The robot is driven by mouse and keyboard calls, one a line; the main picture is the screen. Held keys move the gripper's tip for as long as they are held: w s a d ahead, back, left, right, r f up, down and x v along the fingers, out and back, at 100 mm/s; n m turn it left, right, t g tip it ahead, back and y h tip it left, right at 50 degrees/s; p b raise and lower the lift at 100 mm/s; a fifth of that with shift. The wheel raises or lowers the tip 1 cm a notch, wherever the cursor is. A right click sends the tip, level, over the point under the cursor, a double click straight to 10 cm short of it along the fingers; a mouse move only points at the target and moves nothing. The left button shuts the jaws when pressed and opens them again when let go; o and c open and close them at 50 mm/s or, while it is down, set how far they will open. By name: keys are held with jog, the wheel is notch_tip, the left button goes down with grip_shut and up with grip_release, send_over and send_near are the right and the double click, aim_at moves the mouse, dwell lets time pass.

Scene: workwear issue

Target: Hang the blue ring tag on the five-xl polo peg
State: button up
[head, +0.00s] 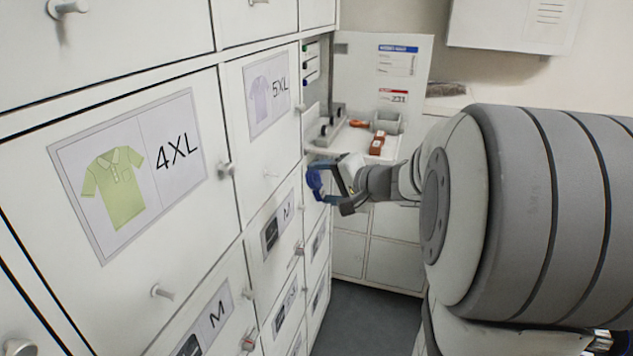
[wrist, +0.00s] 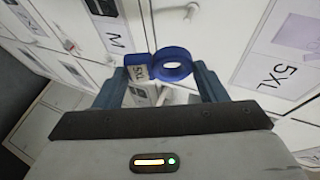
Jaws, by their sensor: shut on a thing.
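The blue ring tag (head: 315,182) is held at my gripper (head: 337,188), right of the cabinet fronts in the head view. In the wrist view the tag (wrist: 173,64) lies between the fingers of my gripper (wrist: 160,80), its ring pointing away and its small plate reading 5XL. The five-XL polo door, with a lilac polo label (head: 267,93), is left of my gripper. A pale peg (head: 270,174) stands low on that door. A peg (wrist: 192,9) beyond the ring in the wrist view appears to be the same one. The ring appears apart from it.
The 4XL door (head: 130,165) has its own peg (head: 162,291) and knob. Lower doors marked M carry more knobs. A white shelf (head: 345,140) behind my gripper holds a red-brown box (head: 377,143) and other items. Grey floor (head: 365,320) is clear below.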

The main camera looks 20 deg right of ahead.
jog(key=w+a+f, duration=0.1)
jog(key=w+a, duration=0.4)
jog(key=a, duration=0.2)
jog(key=shift+w+a, duration=0.2)
jog(key=shift+a, duration=0.05)
dwell(0.7)
jog(key=shift+a+f, duration=0.1)
dwell(0.7)
jog(key=o, duration=0.8)
jog(key=shift+o, duration=1.2)
